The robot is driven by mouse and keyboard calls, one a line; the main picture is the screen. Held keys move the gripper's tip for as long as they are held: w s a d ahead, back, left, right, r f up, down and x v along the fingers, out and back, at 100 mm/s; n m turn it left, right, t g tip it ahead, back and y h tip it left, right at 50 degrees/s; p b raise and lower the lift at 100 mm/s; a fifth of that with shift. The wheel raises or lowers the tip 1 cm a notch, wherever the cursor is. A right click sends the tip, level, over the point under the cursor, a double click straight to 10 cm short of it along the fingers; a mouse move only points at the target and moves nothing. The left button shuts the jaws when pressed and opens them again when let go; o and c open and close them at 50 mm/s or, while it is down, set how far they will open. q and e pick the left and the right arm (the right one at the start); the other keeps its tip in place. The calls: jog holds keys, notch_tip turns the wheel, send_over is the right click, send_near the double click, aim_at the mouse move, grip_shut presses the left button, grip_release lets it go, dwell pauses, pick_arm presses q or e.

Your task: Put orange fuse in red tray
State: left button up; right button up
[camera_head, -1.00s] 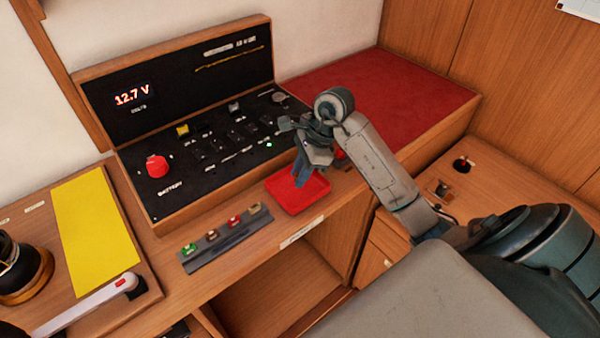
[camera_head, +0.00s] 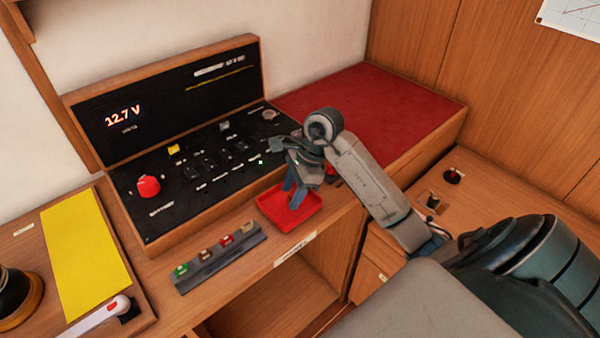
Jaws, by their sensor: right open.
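The red tray (camera_head: 313,204) sits on the wooden counter in front of the black panel. My right gripper (camera_head: 292,198) points down over the tray with its two fingers apart. Its fingertips overlap the tray's inside in the picture; I cannot tell whether they touch the bottom. No orange fuse can be made out, in the gripper, the tray or elsewhere; the gripper hides part of the tray. My left gripper is out of view.
A grey rack (camera_head: 222,260) holds several coloured fuses left of the tray. The black panel (camera_head: 205,165) with a red knob (camera_head: 148,186) stands behind. A red cushion (camera_head: 375,105) lies at back right. A yellow sheet (camera_head: 85,250) lies at left.

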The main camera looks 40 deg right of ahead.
jog(key=b+v, duration=0.1)
jog(key=v, duration=1)
jog(key=shift+r, duration=0.25)
